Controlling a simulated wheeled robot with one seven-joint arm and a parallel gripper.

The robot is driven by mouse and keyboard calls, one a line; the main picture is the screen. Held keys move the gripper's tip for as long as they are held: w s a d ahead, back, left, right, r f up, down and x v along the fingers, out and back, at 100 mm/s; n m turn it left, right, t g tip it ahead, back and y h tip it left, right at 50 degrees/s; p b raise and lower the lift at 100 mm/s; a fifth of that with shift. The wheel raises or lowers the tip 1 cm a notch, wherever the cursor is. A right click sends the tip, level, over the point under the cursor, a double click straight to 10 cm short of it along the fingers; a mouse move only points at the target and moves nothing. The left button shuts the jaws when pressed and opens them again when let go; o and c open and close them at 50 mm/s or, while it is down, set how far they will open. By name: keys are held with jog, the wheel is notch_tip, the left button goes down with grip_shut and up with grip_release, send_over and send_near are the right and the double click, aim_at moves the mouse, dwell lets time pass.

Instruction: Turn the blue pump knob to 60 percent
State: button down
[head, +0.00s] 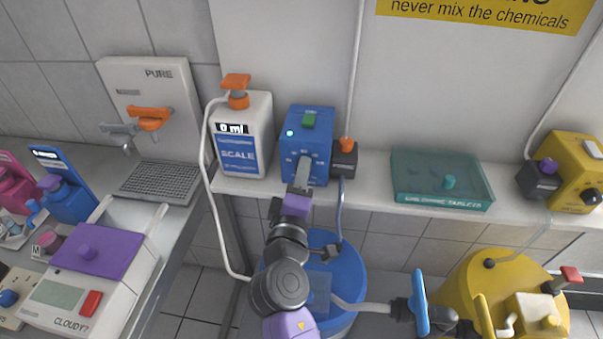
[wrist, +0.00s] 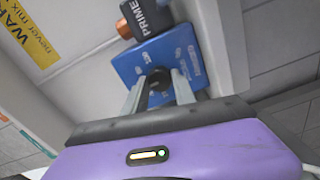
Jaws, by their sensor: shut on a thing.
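The blue pump (head: 318,130) stands on the white shelf, with a green button on top and a small lit lamp on its front. In the wrist view the blue pump face (wrist: 135,65) carries white scale marks around a dark knob (wrist: 158,78). My gripper (wrist: 158,88) has one finger on each side of the knob and is shut on it. In the head view my gripper (head: 303,172) reaches the lower front of the pump and hides the knob. The scale numbers and the knob's pointer are too small or covered to read.
A dark prime box (head: 344,158) with an orange top sits right beside the pump. The white scale bottle (head: 241,135) stands close on the left. A teal tablet box (head: 440,182) is further right. A blue barrel (head: 345,265) is below the shelf.

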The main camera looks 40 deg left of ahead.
jog(key=c, duration=1)
grip_release()
jog(key=v, duration=0.8)
jog(key=shift+w+b, duration=0.1)
jog(key=shift+b, duration=0.25)
